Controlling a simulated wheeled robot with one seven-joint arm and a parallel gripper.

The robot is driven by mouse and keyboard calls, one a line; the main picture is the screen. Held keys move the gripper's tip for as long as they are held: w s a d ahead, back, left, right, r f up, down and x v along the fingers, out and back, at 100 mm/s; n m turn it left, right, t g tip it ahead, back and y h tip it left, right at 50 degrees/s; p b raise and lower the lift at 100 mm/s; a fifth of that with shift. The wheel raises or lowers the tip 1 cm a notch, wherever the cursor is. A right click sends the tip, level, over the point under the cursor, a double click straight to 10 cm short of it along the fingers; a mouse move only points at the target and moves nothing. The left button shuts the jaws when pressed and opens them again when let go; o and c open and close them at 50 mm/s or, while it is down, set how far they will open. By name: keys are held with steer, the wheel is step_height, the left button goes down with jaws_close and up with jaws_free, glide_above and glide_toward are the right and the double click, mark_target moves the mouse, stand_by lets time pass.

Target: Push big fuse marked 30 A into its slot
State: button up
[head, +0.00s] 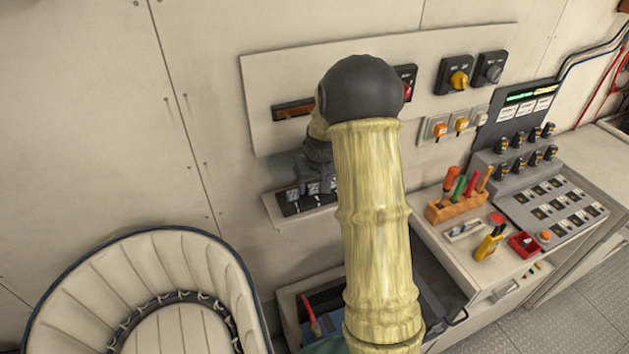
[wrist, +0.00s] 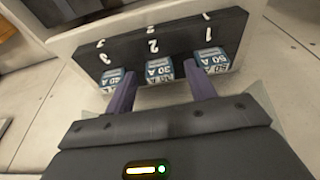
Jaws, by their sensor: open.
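The fuse marked 30 A (wrist: 158,70) is a blue and white block at the middle position, 2, of the black fuse holder (wrist: 190,38). Its label appears upside down in the wrist view. I cannot tell how deep it sits. My gripper (wrist: 162,80) is open, with one purple finger on each side of this fuse and visible gaps between. In the head view my gripper (head: 318,165) is just above the fuse holder (head: 290,208), partly hidden by my arm.
A fuse marked 50 A (wrist: 211,62) sits at position 1, near the right finger. Another fuse (wrist: 114,79) sits at position 3, near the left finger. An open drawer (head: 440,285) lies below; a chair (head: 215,260) stands at the left.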

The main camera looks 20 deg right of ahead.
steer(key=shift+r, duration=0.1)
steer(key=b+v, duration=0.4)
steer(key=v, duration=1.3)
steer(key=s+a+f, duration=0.6)
steer(key=s+f, duration=0.1)
steer(key=s, duration=0.2)
steer(key=s+a+f, duration=0.5)
steer(key=s+f, duration=0.2)
steer(key=s, duration=0.3)
steer(key=shift+a+f+g, duration=0.3)
steer(key=shift+a+f, duration=0.05)
